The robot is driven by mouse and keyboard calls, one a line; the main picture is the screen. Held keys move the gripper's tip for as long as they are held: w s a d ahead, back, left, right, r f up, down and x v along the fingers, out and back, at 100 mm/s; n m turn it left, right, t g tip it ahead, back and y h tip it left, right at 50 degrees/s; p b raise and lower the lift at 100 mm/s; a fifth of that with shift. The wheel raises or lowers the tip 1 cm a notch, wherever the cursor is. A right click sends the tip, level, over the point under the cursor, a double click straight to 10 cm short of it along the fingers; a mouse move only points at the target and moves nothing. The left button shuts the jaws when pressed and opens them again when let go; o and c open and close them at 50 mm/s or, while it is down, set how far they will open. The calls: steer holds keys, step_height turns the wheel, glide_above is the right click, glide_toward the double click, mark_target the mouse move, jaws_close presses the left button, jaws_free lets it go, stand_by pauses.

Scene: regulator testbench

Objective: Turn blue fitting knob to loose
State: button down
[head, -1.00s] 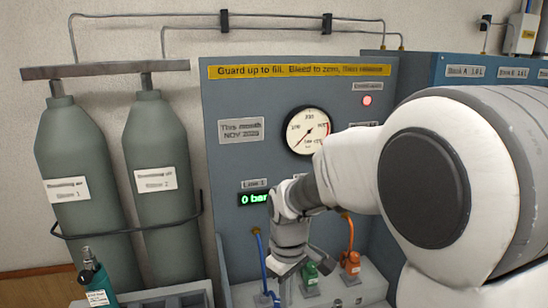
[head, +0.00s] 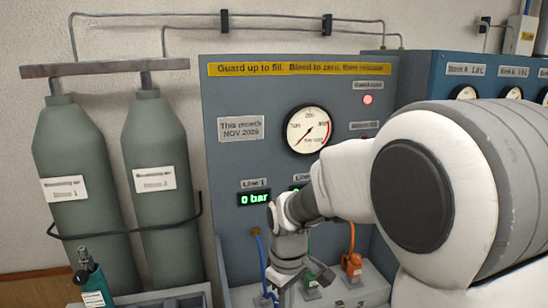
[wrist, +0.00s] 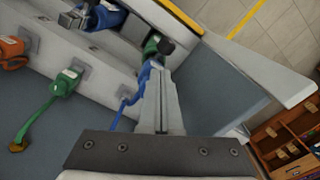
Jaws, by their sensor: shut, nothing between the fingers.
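The blue fitting shows as a small blue body (wrist: 143,78) beside the finger in the wrist view, partly hidden by it. Its blue hose (head: 262,258) runs down behind my gripper in the head view, where the fitting is mostly hidden. My gripper (wrist: 162,105) is shut and empty, with its fingertips close to the fitting. I cannot tell whether they touch it, nor how its knob is turned. In the head view, my gripper (head: 284,290) is low over the left of the fitting row. The Line 1 display (head: 254,198) reads 0 bar.
A green fitting (wrist: 65,82) and an orange fitting (wrist: 12,50) stand beside the blue one. A pressure gauge (head: 307,130) is on the panel (head: 225,85). Two grey cylinders (head: 85,180) stand at left. A teal bottle (head: 92,280) stands in the lower left corner.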

steer(key=shift+w+a, duration=0.15)
steer(key=shift+w, duration=0.3)
stand_by(0.4)
steer(key=shift+w+d+p, duration=0.4)
steer(key=shift+w+d, duration=0.15)
stand_by(0.7)
steer(key=shift+d, duration=0.1)
step_height(320, 180, up, 6)
steer(key=p, duration=0.4)
steer(key=shift+s+d+p, duration=0.15)
steer(key=shift+d+p, duration=0.1)
steer(key=shift+p, duration=0.05)
stand_by(0.3)
